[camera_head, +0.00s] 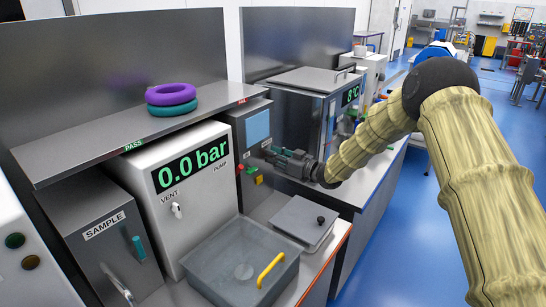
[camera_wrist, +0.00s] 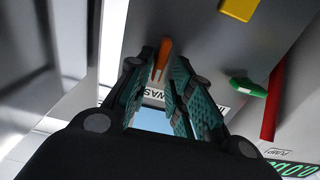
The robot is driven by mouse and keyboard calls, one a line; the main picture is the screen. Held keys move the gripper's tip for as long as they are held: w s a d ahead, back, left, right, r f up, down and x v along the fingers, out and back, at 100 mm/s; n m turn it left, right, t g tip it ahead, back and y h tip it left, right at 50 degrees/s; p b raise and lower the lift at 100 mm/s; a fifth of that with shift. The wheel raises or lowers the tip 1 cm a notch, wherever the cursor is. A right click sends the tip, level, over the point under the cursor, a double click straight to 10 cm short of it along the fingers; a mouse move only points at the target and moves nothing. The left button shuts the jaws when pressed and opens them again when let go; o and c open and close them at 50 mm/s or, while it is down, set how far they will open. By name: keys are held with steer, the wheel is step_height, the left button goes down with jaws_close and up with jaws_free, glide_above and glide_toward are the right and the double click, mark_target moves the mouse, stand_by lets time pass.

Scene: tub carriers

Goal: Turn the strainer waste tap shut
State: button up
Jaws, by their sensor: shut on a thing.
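The strainer waste tap shows in the wrist view as an orange lever (camera_wrist: 164,50), with a partly hidden label reading "WAS..." just beyond it. My gripper (camera_wrist: 160,68) has its teal-padded fingers around the lever, one on each side, and is shut on it. The lever points along the gap between the fingers. In the head view my gripper (camera_head: 268,154) reaches from the right to the front of the grey strainer cabinet (camera_head: 243,125). There the lever is hidden by the gripper.
A green lever (camera_wrist: 248,87), a red handle (camera_wrist: 271,105) and a yellow part (camera_wrist: 240,8) sit close by on the panel. A shelf (camera_head: 90,145) carries purple and teal rings.

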steer(key=shift+w+d+f, duration=0.15)
steer(key=shift+f, duration=0.1)
jaws_close()
steer(key=shift+f, duration=0.15)
steer(key=shift+m, duration=0.4)
steer(key=shift+w+f+m, duration=0.1)
steer(key=shift+w+m, duration=0.1)
steer(key=shift+m, duration=1.8)
steer(key=o, duration=0.6)
jaws_free()
steer(key=shift+w, duration=0.15)
steer(key=shift+d, duration=0.1)
